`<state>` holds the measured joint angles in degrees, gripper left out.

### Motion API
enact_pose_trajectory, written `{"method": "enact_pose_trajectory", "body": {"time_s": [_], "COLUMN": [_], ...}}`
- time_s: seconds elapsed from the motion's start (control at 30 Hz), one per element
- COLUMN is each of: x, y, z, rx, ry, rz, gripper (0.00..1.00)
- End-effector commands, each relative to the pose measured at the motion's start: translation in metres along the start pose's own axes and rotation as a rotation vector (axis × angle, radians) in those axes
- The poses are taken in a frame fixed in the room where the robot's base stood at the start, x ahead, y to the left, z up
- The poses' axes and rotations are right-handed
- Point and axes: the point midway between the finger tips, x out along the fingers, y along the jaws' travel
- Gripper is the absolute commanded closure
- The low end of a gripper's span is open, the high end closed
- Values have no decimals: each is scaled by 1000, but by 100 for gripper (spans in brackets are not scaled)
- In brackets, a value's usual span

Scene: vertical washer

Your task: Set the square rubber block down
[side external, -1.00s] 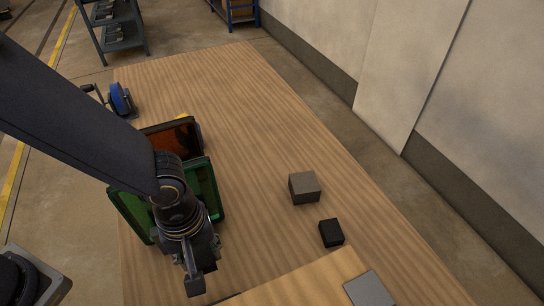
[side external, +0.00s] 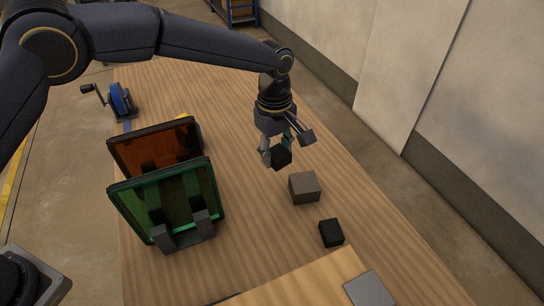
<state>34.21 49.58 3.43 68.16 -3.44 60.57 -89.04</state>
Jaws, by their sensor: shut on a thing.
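My gripper (side external: 287,146) is above the wooden table, just behind a grey-brown block. It is shut on a small black block (side external: 281,157), which looks like the square rubber block. The held block hangs tilted between the fingers. I cannot tell its exact height above the table. The grey-brown block (side external: 304,188) rests on the table just below and to the right of the held block. A second small black block (side external: 331,233) lies nearer the front.
A green-framed panel (side external: 168,208) and an orange panel (side external: 157,147) stand at the left of the table (side external: 215,95). A blue wheel with a crank (side external: 121,100) stands behind them. A light board (side external: 312,283) with a grey plate (side external: 369,289) is at the front. The table behind my gripper is clear.

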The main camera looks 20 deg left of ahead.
Motion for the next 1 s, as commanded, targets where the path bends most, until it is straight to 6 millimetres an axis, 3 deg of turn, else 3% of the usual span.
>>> {"method": "enact_pose_trajectory", "body": {"time_s": [0.03, 0.1, 0.3, 0.47, 0.6, 1.0], "x": [10, 22, 51, 72, 101, 148], "y": [12, 22, 20, 16, 15, 14], "z": [-22, -45, -83, -93, -93, -93], "rx": [-37, -75, -139, -156, -156, -155], "ry": [3, 5, 8, 9, 9, 9], "rz": [1, 2, -22, -35, -35, -33], "gripper": [89, 89, 89, 89, 89, 89]}}
